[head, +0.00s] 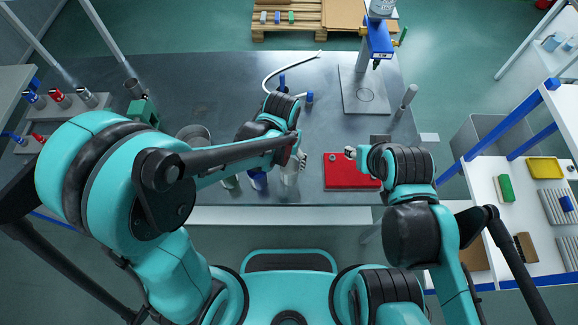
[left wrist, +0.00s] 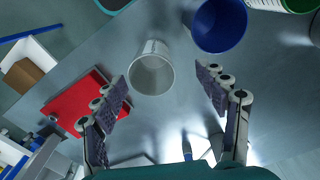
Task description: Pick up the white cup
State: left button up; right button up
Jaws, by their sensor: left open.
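The white cup (left wrist: 152,68) stands on the grey table in the left wrist view, its open rim toward the camera. My left gripper (left wrist: 164,84) is open, with one finger on each side of the cup's near part; I see no clear contact. In the head view the white cup (head: 289,177) is partly hidden by my left arm and gripper (head: 299,158). My right gripper (head: 351,153) is by the red panel; its fingers are too small and covered to read.
A blue cup (left wrist: 220,26) stands close beside the white one; it also shows in the head view (head: 257,180). The red panel (head: 345,178) lies to the right on the table (head: 220,85). A blue press-like stand (head: 377,40) is at the back right. The table's middle back is mostly clear.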

aim_at(288, 167)
pick_arm(q)
jog(key=shift+d+f, duration=0.15)
jog(key=shift+d, duration=0.25)
notch_tip(288, 167, down, 3)
jog(key=shift+s+d+r+b, duration=0.1)
jog(key=shift+d+b, duration=0.05)
jog(key=shift+b, duration=0.4)
jog(key=f+b, duration=0.1)
jog(key=f, duration=0.1)
jog(key=f+b, duration=0.1)
jog(key=f, duration=0.2)
jog(key=shift+w+d+f, duration=0.1)
jog(key=shift+w+d, duration=0.05)
jog(key=shift+w, duration=0.05)
jog(key=shift+c, duration=1)
jog(key=c, duration=0.8)
